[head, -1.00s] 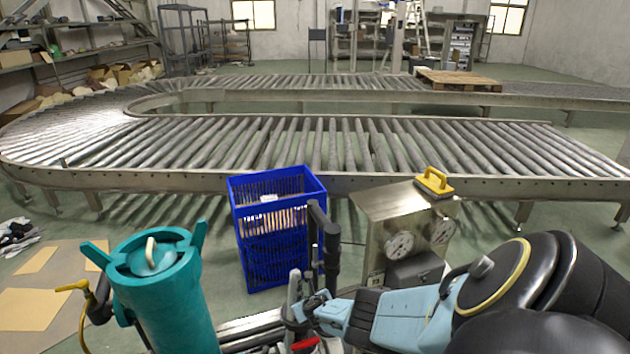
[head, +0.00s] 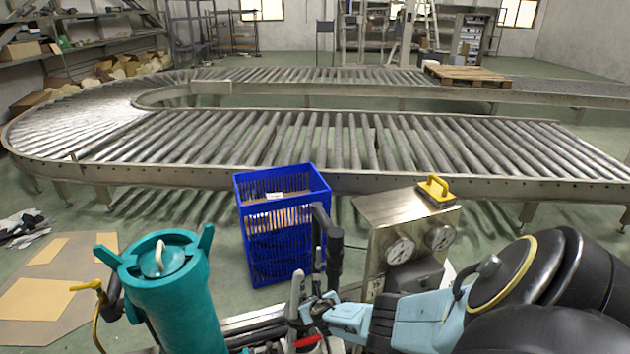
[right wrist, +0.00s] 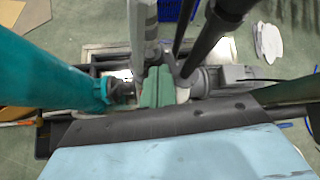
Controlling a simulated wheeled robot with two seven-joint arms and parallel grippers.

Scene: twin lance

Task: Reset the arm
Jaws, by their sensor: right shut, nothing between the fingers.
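My right arm (head: 415,318) comes in from the lower right of the head view, light blue with black joints. My right gripper (head: 305,312) is at its left end, low in the middle of the view, among dark and grey upright parts. In the right wrist view its greenish fingers (right wrist: 156,88) are together with nothing seen between them. Dark bars beside them partly crowd the view; I cannot tell whether they touch. My left gripper is not in view.
A teal cylinder (head: 170,290) stands left of my right gripper. A blue crate (head: 280,235) stands ahead. A metal box with gauges (head: 385,215) carries a yellow-handled tool (head: 434,188). A roller conveyor (head: 340,145) runs behind. Cardboard (head: 38,303) lies on the floor at left.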

